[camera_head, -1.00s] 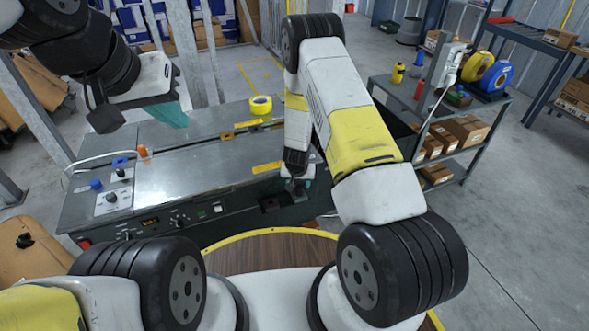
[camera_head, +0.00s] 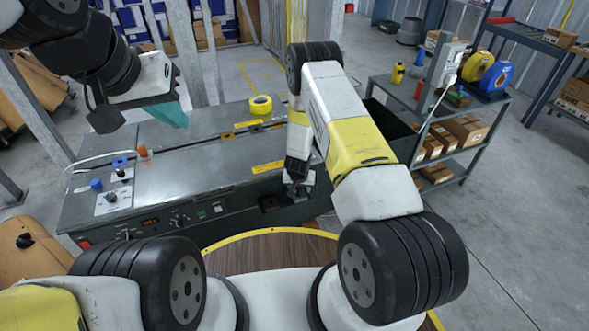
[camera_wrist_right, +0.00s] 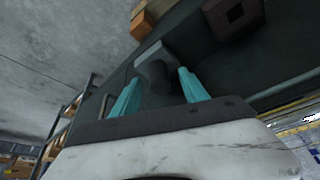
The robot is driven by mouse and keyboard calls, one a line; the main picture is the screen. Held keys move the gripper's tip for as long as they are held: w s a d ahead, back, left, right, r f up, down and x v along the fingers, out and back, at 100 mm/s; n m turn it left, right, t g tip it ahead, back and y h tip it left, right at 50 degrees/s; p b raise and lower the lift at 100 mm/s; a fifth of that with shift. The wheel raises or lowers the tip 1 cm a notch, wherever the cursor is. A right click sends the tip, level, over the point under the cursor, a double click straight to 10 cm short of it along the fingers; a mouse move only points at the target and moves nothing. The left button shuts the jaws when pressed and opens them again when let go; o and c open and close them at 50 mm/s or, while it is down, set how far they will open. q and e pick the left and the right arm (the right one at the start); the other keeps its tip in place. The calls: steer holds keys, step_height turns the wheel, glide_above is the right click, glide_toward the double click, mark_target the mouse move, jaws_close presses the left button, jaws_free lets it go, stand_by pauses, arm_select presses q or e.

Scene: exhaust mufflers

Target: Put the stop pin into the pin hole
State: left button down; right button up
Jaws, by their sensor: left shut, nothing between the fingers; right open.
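My right gripper (camera_head: 299,190) is low at the front face of the metal bench. In the right wrist view its two teal fingers (camera_wrist_right: 160,92) are apart. A dark grey piece with a wide head and a rounded end (camera_wrist_right: 154,68), which looks like the stop pin, shows between and beyond the fingers; contact cannot be told. A brown block with a square dark opening (camera_wrist_right: 236,14), perhaps the pin hole, is at the top; it also shows in the head view (camera_head: 270,204), left of my right gripper. My left gripper (camera_head: 168,115) is shut and empty, raised at upper left.
The metal bench (camera_head: 190,175) has knobs, a yellow tape roll (camera_head: 261,104) and an orange item (camera_head: 142,151) on it. A shelf cart (camera_head: 455,160) with boxes stands to the right. A round wooden top with a yellow rim (camera_head: 270,252) is in front of me.

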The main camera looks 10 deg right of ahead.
jaws_close()
steer(key=shift+r, duration=0.15)
steer(key=shift+r, duration=0.6)
step_height(320, 180, up, 2)
steer(key=shift+r, duration=0.2)
steer(key=s+a+r, duration=0.1)
steer(key=s+a, duration=0.1)
steer(key=s, duration=1.3)
steer(key=shift+s+a, duration=0.35)
steer(key=shift+s, duration=0.05)
